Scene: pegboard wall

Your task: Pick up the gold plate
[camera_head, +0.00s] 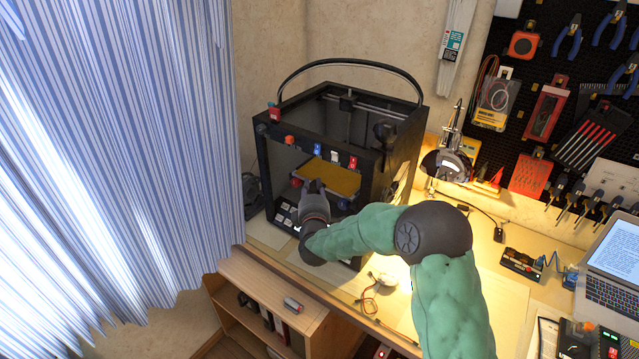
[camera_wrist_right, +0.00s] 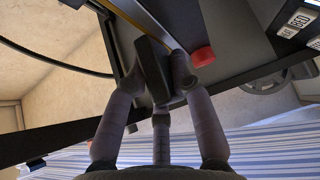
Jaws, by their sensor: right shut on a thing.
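The gold plate (camera_head: 332,178) lies roughly level inside the open-fronted black 3D printer (camera_head: 345,115). Its top shows as a flat gold-yellow sheet. My right gripper (camera_head: 314,188) reaches in through the printer's front and is at the plate's near left edge. In the right wrist view, its fingers (camera_wrist_right: 152,75) are closed around a dark block at the plate's edge, and a thin yellow line runs just behind it. The fingers hide part of this contact. My left gripper is not in view.
The printer's frame surrounds the plate at the sides and top. A red knob (camera_wrist_right: 202,56) is close to the fingers. A desk lamp (camera_head: 447,163) stands right of the printer, a laptop (camera_head: 610,262) farther right. A striped curtain (camera_head: 120,130) hangs at left.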

